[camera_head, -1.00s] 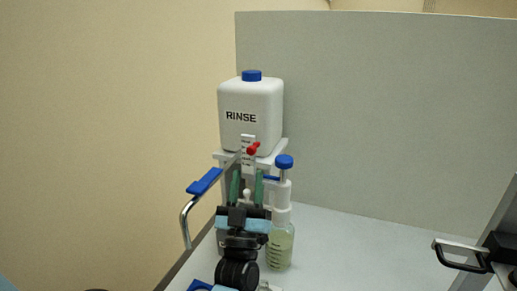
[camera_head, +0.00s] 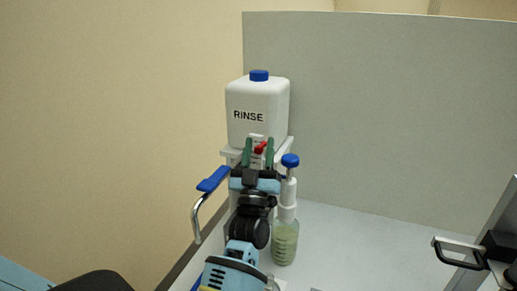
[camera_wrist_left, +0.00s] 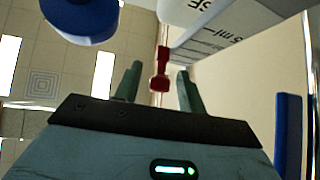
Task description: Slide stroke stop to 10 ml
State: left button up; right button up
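The red stroke stop (camera_head: 261,149) is a small knob on a white scale plate (camera_head: 256,137) in front of the white RINSE bottle (camera_head: 258,105). My left gripper (camera_head: 259,150) is raised to it from below, with green fingers apart. In the left wrist view the red stop (camera_wrist_left: 160,72) shows between the two fingertips (camera_wrist_left: 157,82), with visible gaps on both sides. The scale plate (camera_wrist_left: 222,42) there carries tick marks and "5 ml" lettering. The stop's exact setting cannot be read. My right gripper is not in view.
A blue-topped pump bottle (camera_head: 285,240) with pale green liquid stands right of my left wrist. A blue-handled metal lever (camera_head: 213,180) is close on the left. A grey panel (camera_head: 400,110) rises behind. The white worktop (camera_head: 350,250) to the right is mostly clear.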

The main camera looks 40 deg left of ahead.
aim_at(259, 166)
pick_arm(q)
jog(key=shift+c, duration=0.4)
grip_shut()
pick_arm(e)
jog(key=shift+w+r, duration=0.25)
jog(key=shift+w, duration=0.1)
pick_arm(q)
notch_tip(259, 166, down, 5)
jog(key=shift+f+b, duration=0.1)
jog(key=shift+b, duration=1)
jog(key=shift+r, duration=0.2)
jog(key=shift+o, duration=0.4)
grip_release()
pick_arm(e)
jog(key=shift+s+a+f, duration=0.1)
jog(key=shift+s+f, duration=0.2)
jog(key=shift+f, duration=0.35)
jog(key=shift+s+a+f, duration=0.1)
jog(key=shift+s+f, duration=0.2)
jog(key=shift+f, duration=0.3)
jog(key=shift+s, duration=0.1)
